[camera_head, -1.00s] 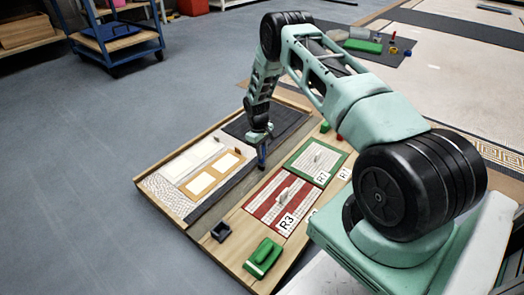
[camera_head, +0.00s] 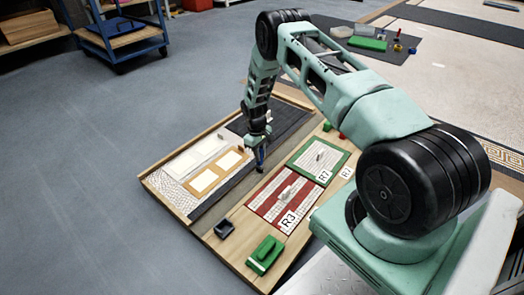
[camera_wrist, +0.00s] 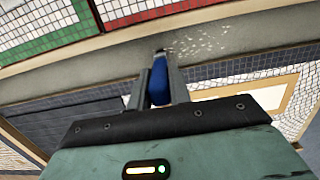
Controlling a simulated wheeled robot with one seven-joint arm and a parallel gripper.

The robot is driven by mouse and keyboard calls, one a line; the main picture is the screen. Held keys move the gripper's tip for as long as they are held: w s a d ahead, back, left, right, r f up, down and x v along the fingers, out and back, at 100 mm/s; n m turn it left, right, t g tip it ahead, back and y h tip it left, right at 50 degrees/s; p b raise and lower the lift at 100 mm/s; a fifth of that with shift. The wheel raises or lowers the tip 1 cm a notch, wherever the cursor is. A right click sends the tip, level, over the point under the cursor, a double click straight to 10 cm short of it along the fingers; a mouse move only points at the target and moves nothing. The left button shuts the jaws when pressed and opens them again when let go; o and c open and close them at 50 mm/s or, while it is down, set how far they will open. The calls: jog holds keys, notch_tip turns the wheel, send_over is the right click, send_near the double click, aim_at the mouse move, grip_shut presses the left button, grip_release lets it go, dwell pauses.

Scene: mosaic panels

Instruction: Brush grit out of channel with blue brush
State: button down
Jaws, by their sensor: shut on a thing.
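My gripper (camera_head: 260,150) is shut on the blue brush (camera_wrist: 160,84), which stands between the two fingers in the wrist view. In the head view the brush (camera_head: 260,158) shows as a small blue upright shape under the gripper. The channel (camera_wrist: 100,70) is a grey strip between the tiled panels. Pale grit (camera_wrist: 205,42) lies scattered in it, just beyond and to the right of the brush tip in the wrist view. The brush tip is at or just above the channel floor; contact is hard to tell.
A red-striped panel marked R3 (camera_head: 282,196) and a green-framed panel (camera_head: 319,160) lie right of the channel. A green block (camera_head: 265,254) and a dark open box (camera_head: 224,229) sit at the near end.

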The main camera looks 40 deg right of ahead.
jog(key=shift+s+a+p, duration=1.35)
jog(key=shift+a+p, duration=1.05)
jog(key=shift+a, duration=4.65)
jog(key=shift+r+p, duration=1.95)
jog(key=shift+r, duration=0.6)
